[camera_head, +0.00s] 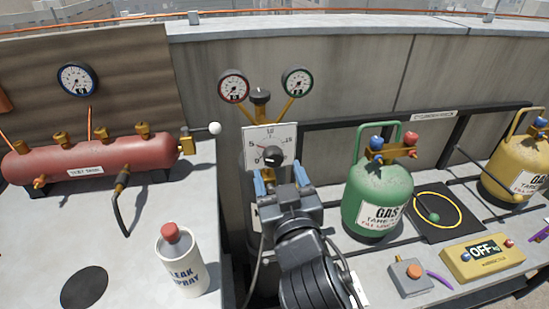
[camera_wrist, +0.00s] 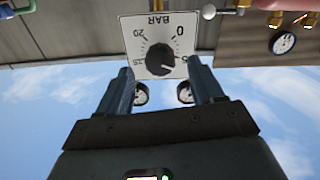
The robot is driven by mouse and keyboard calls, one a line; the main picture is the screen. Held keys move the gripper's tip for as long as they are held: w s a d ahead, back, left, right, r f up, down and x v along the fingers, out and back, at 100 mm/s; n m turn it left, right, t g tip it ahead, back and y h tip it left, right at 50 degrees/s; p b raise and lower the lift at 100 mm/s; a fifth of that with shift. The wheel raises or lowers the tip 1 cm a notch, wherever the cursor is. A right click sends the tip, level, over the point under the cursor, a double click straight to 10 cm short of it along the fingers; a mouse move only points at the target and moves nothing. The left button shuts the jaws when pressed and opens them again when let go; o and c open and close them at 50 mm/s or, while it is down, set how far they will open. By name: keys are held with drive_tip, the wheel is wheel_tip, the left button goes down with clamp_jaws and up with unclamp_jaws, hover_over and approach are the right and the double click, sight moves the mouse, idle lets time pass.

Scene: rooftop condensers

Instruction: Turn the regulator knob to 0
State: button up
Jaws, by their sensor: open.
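The black regulator knob (camera_head: 273,156) sits on a white square dial plate (camera_head: 258,136) with numbers around it. In the wrist view the dial is upside down, marked BAR, and the knob (camera_wrist: 160,60) is in the middle. A small light mark on the knob seems to lie on the 5 side, away from 0; its exact reading is too small to tell. My gripper (camera_head: 281,180) is open in front of and just below the dial. In the wrist view its two fingertips (camera_wrist: 160,76) stand apart on either side of the knob's line, with nothing held.
Two round gauges (camera_head: 234,87) (camera_head: 298,82) stand above the dial on brass pipes. A green gas cylinder (camera_head: 378,195) stands close on the right. A red tank (camera_head: 90,160) and a leak spray bottle (camera_head: 182,262) are on the left bench.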

sight(275, 162)
drive_tip(key=shift+p+x, duration=0.8)
drive_tip(key=shift+x, duration=1.9)
drive_tip(key=c, duration=1)
